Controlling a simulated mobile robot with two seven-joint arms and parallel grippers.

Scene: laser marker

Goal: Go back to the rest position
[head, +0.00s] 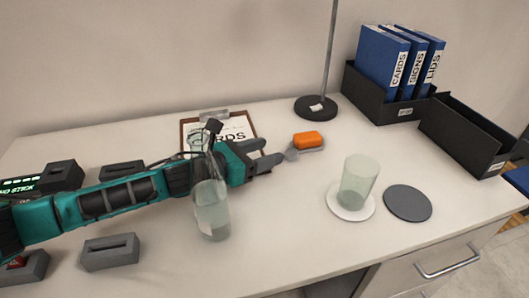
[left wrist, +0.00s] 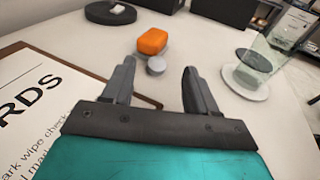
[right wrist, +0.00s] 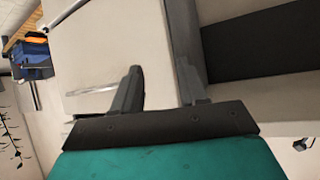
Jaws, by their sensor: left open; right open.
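My left gripper (head: 273,152) reaches in from the left across the desk, open and empty. Its fingers point toward an orange block (head: 308,139) on a small grey piece (head: 291,155). In the left wrist view, the orange block (left wrist: 152,41) and a grey round end (left wrist: 156,66) lie beyond the parted fingertips (left wrist: 159,69). My right gripper is outside the head view. In the right wrist view, its fingers (right wrist: 160,70) are open with nothing between them, facing the desk's drawer front (right wrist: 110,50).
A clipboard (head: 239,123) lies behind. To the right are a glass (head: 358,180) on a white coaster (head: 350,214), a dark coaster (head: 408,203), a lamp base (head: 316,108) and black trays (head: 460,137).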

